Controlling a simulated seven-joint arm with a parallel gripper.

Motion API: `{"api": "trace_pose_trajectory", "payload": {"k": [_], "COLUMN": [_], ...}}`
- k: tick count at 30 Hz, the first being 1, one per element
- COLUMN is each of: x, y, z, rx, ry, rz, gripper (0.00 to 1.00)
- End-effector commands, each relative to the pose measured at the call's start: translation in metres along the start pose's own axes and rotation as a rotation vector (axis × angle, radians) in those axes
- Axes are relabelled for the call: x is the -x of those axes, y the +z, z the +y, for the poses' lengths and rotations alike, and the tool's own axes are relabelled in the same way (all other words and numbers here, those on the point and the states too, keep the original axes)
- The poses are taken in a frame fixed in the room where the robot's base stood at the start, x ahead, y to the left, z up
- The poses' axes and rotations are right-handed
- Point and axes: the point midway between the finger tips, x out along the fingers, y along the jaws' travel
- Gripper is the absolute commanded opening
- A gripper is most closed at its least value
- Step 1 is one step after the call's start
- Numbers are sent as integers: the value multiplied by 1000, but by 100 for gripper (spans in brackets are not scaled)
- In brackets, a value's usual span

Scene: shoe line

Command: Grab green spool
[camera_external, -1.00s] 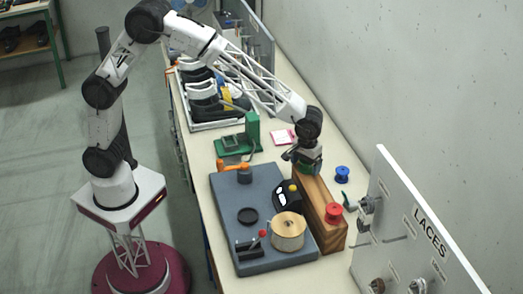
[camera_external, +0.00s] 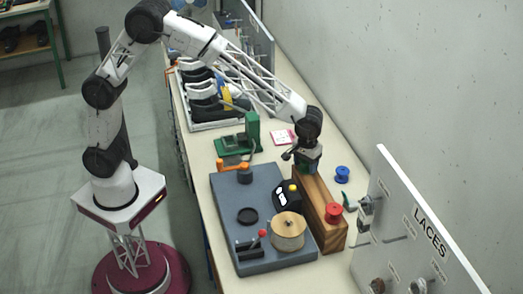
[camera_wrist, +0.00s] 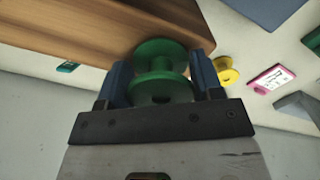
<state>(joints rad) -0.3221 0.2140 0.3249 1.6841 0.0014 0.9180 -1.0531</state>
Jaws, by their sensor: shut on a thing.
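The green spool (camera_wrist: 158,72) sits between the two blue fingers of my gripper (camera_wrist: 160,80) in the wrist view, with both flanges visible. My gripper is shut on it. The block's brown side (camera_wrist: 60,28) is close beside the spool in the wrist view. I cannot tell whether the spool still touches the block.
A red spool (camera_external: 333,211) stands on the block's near end. A blue spool (camera_external: 342,174) stands to its right. The grey board (camera_external: 228,205) with fixtures lies left. The LACES panel (camera_external: 425,235) rises at the right. A yellow spool (camera_wrist: 227,72) shows in the wrist view.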

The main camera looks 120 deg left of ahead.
Motion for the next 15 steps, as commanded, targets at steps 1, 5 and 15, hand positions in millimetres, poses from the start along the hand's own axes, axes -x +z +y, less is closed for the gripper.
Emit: {"api": "trace_pose_trajectory", "payload": {"k": [1,5,15], "x": [0,2,28], "y": [0,0,0], "z": [0,0,0], "rx": [0,0,0], "ry": [0,1,2], "rz": [0,0,0], "gripper": [37,37,37]}}
